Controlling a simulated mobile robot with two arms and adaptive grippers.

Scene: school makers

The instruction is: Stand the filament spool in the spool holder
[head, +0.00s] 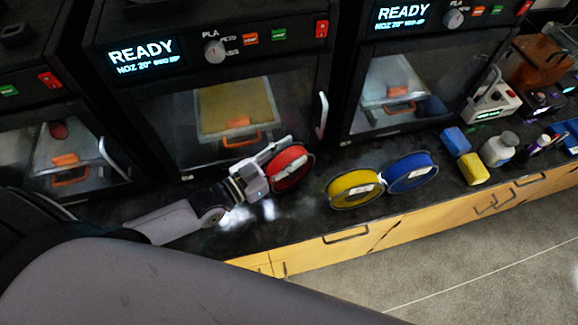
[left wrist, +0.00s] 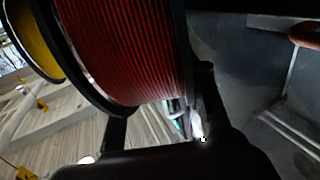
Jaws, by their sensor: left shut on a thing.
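A red filament spool (head: 291,168) with dark rims is in my left gripper (head: 272,170), above or at the black counter in front of the middle printer. In the left wrist view, the red winding (left wrist: 125,50) fills the upper middle, and the dark fingers of my left gripper (left wrist: 162,112) are close on either side of its lower part. The gripper is shut on the spool. I cannot tell if the spool touches the counter. I cannot make out a separate spool holder. My right gripper is not in view.
A yellow spool (head: 354,188) and a blue spool (head: 411,173) are side by side to the right on the black counter (head: 305,222). Several printers stand behind; the middle printer's door handle (head: 322,115) is near the red spool. Blue and yellow blocks and a bottle (head: 499,148) are farther right.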

